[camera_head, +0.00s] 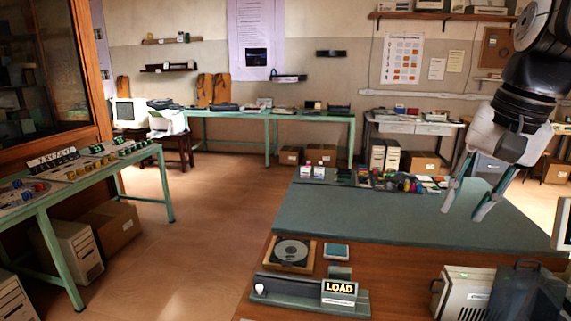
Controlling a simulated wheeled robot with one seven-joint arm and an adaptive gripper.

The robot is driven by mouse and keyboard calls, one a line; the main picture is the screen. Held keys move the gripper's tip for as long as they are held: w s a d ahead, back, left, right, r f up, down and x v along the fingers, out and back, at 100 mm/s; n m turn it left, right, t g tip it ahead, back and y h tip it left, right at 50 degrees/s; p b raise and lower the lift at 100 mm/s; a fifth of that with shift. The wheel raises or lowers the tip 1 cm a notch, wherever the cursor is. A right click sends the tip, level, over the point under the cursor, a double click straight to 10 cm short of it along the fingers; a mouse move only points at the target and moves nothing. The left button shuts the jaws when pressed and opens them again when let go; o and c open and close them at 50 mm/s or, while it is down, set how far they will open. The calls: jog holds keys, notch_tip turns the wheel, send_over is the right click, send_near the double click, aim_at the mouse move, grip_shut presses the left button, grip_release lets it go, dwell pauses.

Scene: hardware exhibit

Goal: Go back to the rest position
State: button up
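My gripper (466,199) hangs at the right of the head view, above the green-topped table (400,222). Its two fingers point down and are spread apart. Nothing shows between them. My arm comes in from the upper right corner. How far the fingertips are above the table top is hard to tell.
Small coloured items (400,182) and little bottles (312,172) stand along the table's far edge. A control desk (80,175) stands left; the floor (200,215) between is clear.

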jog(key=s+a+f+n+t, duration=0.1)
jog(key=s+a+f+n, duration=0.3)
jog(key=s, duration=0.3)
jog(key=s+a+f+n+t+h, duration=0.1)
jog(key=s+a+f+n, duration=0.3)
jog(key=s+a+f, duration=0.1)
jog(key=shift+s+a+f, duration=0.25)
jog(key=shift+s+a, duration=0.1)
jog(key=shift+s, duration=0.5)
jog(key=shift+d, duration=0.15)
